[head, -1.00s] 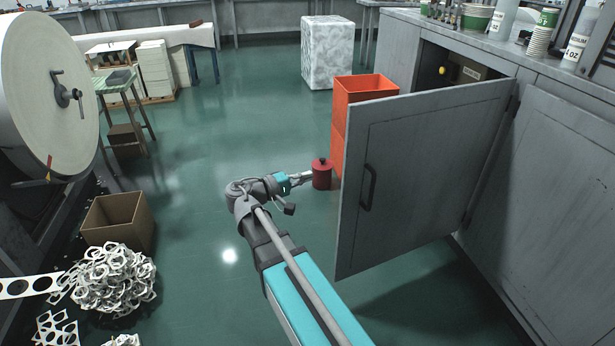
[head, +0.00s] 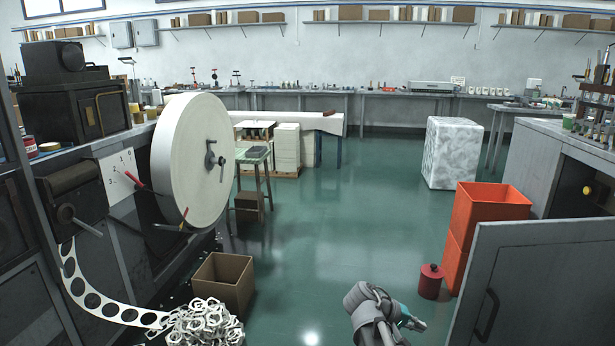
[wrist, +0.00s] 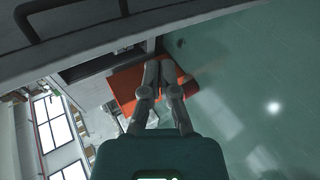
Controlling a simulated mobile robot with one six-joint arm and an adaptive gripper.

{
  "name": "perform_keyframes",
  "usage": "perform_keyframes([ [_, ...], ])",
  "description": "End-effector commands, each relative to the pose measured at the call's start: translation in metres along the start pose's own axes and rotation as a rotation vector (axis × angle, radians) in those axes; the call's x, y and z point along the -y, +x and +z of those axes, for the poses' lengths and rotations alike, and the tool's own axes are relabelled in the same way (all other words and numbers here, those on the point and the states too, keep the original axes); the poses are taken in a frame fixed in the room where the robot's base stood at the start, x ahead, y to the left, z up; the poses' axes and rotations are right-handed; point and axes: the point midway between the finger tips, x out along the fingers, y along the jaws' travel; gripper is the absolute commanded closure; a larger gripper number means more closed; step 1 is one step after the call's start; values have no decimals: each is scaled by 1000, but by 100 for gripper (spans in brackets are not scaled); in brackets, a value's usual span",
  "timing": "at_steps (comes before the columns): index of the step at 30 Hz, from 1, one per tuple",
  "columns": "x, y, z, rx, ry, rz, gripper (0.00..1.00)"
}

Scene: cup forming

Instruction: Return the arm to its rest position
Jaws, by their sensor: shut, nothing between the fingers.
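My gripper (wrist: 159,66) shows in the wrist view with its two grey fingers close together and nothing between them. In the head view my arm is at the bottom right of centre, and the gripper end (head: 418,324) is small and points right, short of the grey cabinet door. A red lidded can (head: 430,281) stands upright on the floor beside the orange bins (head: 480,215). My gripper is apart from the can. The orange bins also show beyond the fingers in the wrist view (wrist: 125,88).
The grey cabinet door (head: 545,290) stands open at the right, with a dark handle. A cardboard box (head: 224,283) and a pile of punched scrap (head: 205,325) lie at lower left, below a big white reel (head: 190,160). The green floor (head: 330,220) in the middle is clear.

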Motion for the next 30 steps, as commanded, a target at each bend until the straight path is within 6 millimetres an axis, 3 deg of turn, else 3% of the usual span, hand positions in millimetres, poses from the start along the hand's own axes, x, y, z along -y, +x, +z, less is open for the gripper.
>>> perform_keyframes([
  [7, 41, -2, 24, 13, 11, -307, 100],
  [15, 82, -23, 44, 20, 31, -636, 100],
  [30, 113, -62, 60, 20, 58, -971, 100],
])
